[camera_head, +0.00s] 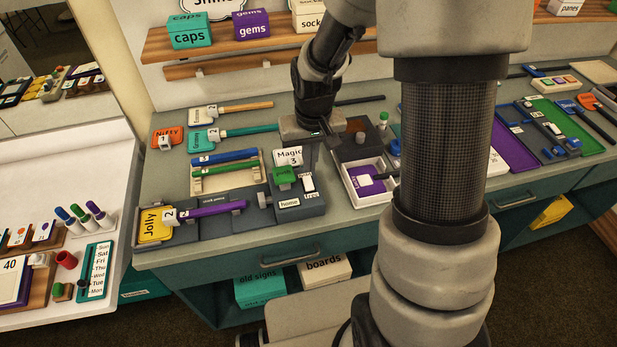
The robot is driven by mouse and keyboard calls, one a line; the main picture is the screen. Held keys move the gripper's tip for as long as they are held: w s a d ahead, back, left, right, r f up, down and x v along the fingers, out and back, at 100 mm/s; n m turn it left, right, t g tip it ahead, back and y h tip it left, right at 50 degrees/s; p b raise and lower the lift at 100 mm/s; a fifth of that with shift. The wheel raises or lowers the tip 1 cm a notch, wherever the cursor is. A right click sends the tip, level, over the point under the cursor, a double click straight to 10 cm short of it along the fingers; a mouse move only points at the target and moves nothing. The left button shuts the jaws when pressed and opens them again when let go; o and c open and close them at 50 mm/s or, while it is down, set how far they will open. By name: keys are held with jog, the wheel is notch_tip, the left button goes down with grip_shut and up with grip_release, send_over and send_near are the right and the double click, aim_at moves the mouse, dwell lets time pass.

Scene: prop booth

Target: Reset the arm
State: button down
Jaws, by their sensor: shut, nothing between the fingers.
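My arm reaches over the bench (250,232) from the right side of the view, its thick column hiding part of the bench.
A shelf (215,42) with boxes hangs behind. A white side table (75,195) stands left.

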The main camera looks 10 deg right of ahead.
jog(key=shift+r, duration=0.5)
jog(key=s+r+t, duration=0.3)
jog(key=s+r, duration=1.5)
jog(key=r, duration=0.3)
jog(key=shift+s+r+t, duration=0.15)
jog(key=shift+r+t, duration=0.2)
jog(key=shift+t, duration=0.05)
